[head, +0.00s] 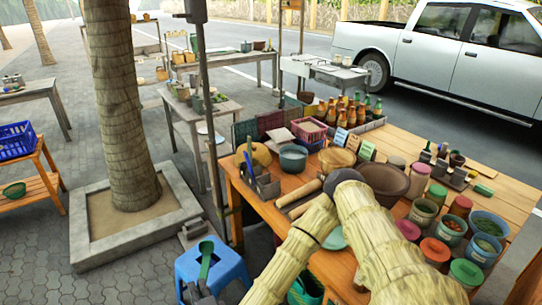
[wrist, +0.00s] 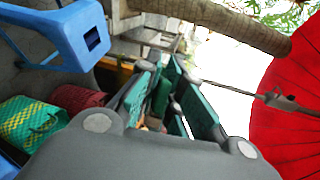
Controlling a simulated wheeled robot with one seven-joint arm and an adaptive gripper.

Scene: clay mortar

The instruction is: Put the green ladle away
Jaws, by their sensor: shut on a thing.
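The green ladle (head: 205,262) stands roughly upright at the lower left of the head view, its rounded end up, in front of the blue stool (head: 236,268). My gripper (head: 198,291) is dark grey and shut on the ladle's lower part. The grip itself is small and partly cut off by the bottom edge. In the wrist view my gripper (wrist: 180,105) shows grey links and green flat parts. I cannot tell there which green, if any, belongs to the ladle. The blue stool also shows in the wrist view (wrist: 50,37).
A crowded wooden table (head: 475,210) stands to the right, with a grey utensil holder (head: 265,187) near its left corner. A tree trunk (head: 118,100) rises at left from a stone-edged bed (head: 90,250). A red umbrella (wrist: 295,100) and a green checked bag (wrist: 28,122) show in the wrist view.

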